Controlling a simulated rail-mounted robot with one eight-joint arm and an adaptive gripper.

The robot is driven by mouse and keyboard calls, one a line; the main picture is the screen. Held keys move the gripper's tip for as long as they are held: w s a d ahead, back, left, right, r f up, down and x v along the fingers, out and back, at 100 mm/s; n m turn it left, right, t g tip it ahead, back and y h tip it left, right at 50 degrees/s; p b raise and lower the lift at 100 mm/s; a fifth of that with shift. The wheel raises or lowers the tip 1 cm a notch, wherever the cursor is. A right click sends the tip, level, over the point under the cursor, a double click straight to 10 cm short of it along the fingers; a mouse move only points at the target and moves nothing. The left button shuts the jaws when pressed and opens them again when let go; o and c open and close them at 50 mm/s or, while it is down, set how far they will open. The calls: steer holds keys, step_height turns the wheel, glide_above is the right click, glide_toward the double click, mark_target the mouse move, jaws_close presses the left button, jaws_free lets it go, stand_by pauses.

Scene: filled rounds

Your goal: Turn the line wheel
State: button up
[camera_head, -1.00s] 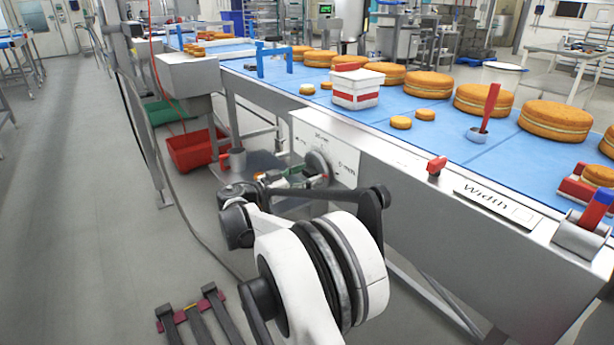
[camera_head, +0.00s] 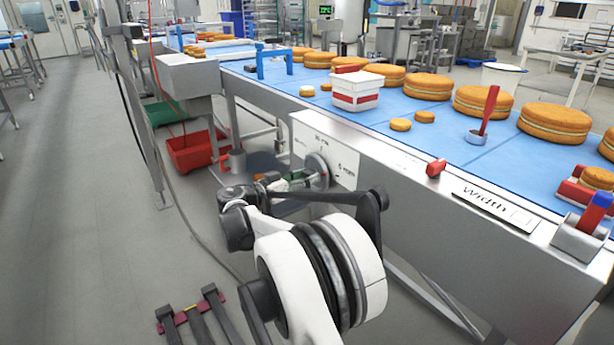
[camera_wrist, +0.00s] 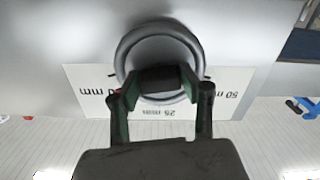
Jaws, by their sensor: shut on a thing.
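The line wheel (camera_head: 318,172) is a small grey wheel on a white dial plate (camera_head: 343,172) on the side of the conveyor. In the wrist view the wheel (camera_wrist: 124,57) shows as a thick grey ring, with the plate (camera_wrist: 80,92) behind it marked in mm, including 25 and 50. My gripper (camera_head: 309,179) is at the wheel. A small red mark shows beside the ring.
The blue conveyor belt (camera_head: 450,139) above carries several cake rounds (camera_head: 557,122) and a white tub (camera_head: 356,90). A red knob (camera_head: 436,168) and a Width label (camera_head: 493,205) are to the right. A red crate (camera_head: 193,151) stands below; the floor at left is open.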

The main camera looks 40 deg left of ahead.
steer(key=n+p, duration=0.1)
steer(key=n, duration=0.6)
steer(key=n+p, duration=0.1)
steer(key=n, duration=0.5)
steer(key=shift+n, duration=0.3)
steer(key=n, duration=1.4)
steer(key=shift+p, duration=0.35)
steer(key=o, duration=1.1)
steer(key=shift+o, duration=0.2)
